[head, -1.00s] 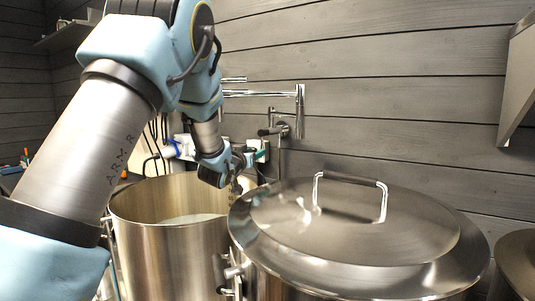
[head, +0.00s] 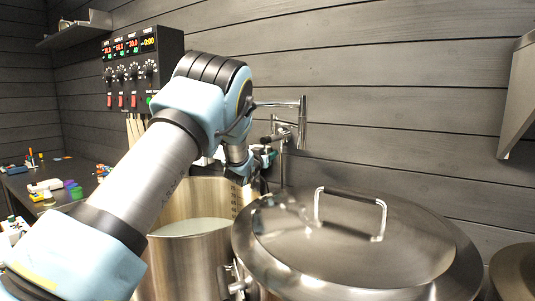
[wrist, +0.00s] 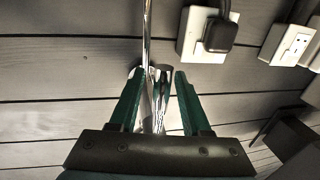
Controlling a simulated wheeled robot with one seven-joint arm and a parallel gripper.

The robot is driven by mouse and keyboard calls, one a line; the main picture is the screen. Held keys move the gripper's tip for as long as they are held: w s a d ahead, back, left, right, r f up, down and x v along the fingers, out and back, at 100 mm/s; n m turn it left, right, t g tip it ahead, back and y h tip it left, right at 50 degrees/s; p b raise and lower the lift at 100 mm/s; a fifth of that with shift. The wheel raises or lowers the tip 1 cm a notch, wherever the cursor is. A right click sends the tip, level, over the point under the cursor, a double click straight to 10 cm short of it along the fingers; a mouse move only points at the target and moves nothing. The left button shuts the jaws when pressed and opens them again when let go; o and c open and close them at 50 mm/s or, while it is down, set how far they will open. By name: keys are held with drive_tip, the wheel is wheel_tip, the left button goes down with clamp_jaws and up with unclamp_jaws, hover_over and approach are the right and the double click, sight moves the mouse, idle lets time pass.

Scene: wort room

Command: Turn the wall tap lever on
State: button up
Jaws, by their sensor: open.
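The chrome wall tap (head: 302,122) stands out from the plank wall behind the kettles, with a jointed spout arm reaching left. Its lever, with a dark tip (head: 266,139), shows just above my gripper (head: 267,156) in the head view. In the wrist view my gripper (wrist: 158,74) is open, its two green fingers apart. A chrome piece of the tap (wrist: 154,100) shows between the fingers, with a thin chrome pipe running up from it. I cannot tell whether a finger touches it. Part of the tap's lower body is hidden by my gripper.
An open kettle (head: 192,255) with pale liquid stands below my arm. A lidded kettle (head: 360,245) with a tall handle is at right. A control panel (head: 143,70) hangs on the wall. A wall socket with a black plug (wrist: 218,37) is near the fingers.

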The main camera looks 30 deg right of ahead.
clamp_jaws()
idle(1.4)
